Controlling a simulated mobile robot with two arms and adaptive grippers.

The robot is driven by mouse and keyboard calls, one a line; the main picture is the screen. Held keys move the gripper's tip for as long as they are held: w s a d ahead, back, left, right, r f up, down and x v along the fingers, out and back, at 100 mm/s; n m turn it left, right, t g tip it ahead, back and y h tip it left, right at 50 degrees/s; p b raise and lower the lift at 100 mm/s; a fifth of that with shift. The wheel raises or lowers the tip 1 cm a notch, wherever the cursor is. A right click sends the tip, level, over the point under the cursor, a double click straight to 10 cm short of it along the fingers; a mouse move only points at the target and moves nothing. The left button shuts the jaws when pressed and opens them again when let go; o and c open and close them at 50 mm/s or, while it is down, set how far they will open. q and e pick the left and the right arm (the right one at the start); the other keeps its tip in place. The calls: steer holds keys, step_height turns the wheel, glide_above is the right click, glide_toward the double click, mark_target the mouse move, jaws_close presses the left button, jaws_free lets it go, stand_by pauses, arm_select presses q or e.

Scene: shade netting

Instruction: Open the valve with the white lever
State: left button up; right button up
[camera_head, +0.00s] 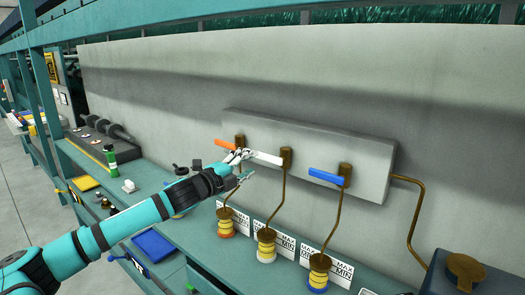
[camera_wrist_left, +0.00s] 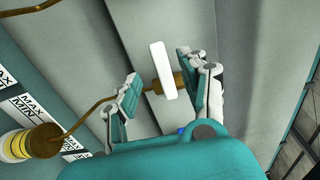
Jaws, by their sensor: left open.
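The white lever (camera_head: 267,158) sticks out to the left from its brown valve body (camera_head: 286,159) on the grey wall block. It lies roughly level in the head view. My left gripper (camera_head: 246,164) is open at the lever's free left end. In the left wrist view the white lever (camera_wrist_left: 162,70) appears between the two spread fingers of my left gripper (camera_wrist_left: 158,66), with gaps on both sides. I cannot tell how deep the lever sits between the fingers. My right gripper is in neither view.
An orange lever (camera_head: 230,153) is close on the left, partly behind my gripper. A blue lever (camera_head: 326,178) is to the right. Brown pipes run down to yellow-banded fittings (camera_head: 266,245) beside MAX/MIN labels. A green bottle (camera_head: 110,156) and trays stand on the bench to the left.

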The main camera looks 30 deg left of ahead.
mark_target(261, 158)
arm_select(q)
steer(key=w+p, duration=0.1)
steer(key=w, duration=0.2)
steer(key=w+p, duration=0.1)
steer(key=w, duration=0.1)
steer(key=shift+w+d+r+p, duration=0.2)
steer(key=shift+d+r+p, duration=0.05)
steer(key=shift+d+p, duration=0.1)
steer(key=shift+w+f, duration=0.2)
steer(key=shift+w, duration=0.55)
steer(key=shift+c, duration=0.2)
jaws_close()
steer(key=shift+f, duration=0.1)
